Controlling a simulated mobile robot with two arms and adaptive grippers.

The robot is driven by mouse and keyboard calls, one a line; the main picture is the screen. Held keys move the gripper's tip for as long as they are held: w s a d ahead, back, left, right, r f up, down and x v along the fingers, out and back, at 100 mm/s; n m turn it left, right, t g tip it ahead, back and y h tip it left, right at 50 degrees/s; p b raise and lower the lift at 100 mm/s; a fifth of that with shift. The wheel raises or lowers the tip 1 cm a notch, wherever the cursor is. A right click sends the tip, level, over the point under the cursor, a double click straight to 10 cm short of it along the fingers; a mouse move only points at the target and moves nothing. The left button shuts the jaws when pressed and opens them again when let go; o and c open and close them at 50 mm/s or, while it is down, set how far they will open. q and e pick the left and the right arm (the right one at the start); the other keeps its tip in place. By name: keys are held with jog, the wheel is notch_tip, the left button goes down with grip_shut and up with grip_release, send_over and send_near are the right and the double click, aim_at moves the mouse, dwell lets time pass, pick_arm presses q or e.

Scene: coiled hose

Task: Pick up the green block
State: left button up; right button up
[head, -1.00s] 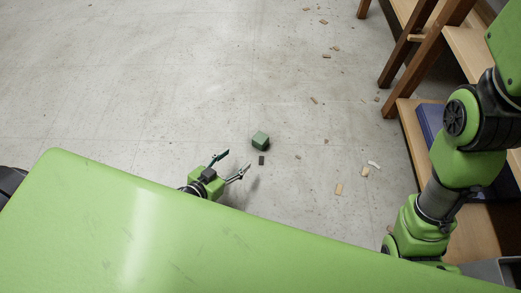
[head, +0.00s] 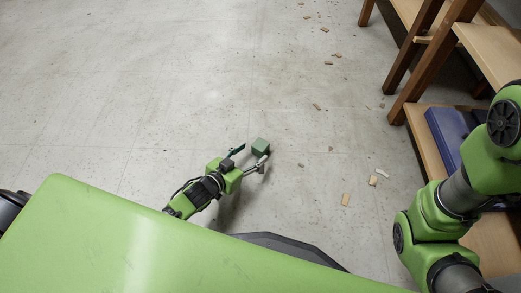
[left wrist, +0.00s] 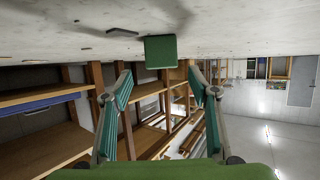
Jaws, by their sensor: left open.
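The green block (head: 260,146), a small dark-green cube, sits on the grey floor just beyond my left gripper. My left gripper (head: 253,154) is open and empty, its fingers reaching toward the block. In the left wrist view the floor is at the top, and the block (left wrist: 160,52) shows ahead of the gap between the two teal-padded fingertips (left wrist: 160,85). The head view does not show clearly whether a finger touches the block. My right arm shows at the right, but its gripper is out of view.
A wooden shelf unit (head: 425,140) with a blue item (head: 447,138) stands at the right. Small wood chips (head: 345,199) lie scattered on the floor. A flat dark piece (left wrist: 122,32) lies near the block. The floor left of the block is clear.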

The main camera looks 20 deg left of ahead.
aim_at(258, 147)
pick_arm(q)
jog(key=b+x, duration=0.3)
jog(key=shift+w+a+f, duration=0.1)
jog(key=shift+w+f, duration=0.05)
jog(key=shift+w+d+f+b, duration=0.1)
jog(key=shift+w+d+b, duration=0.2)
jog(key=shift+w, duration=0.3)
jog(key=shift+a, duration=0.1)
jog(key=c, duration=1.2)
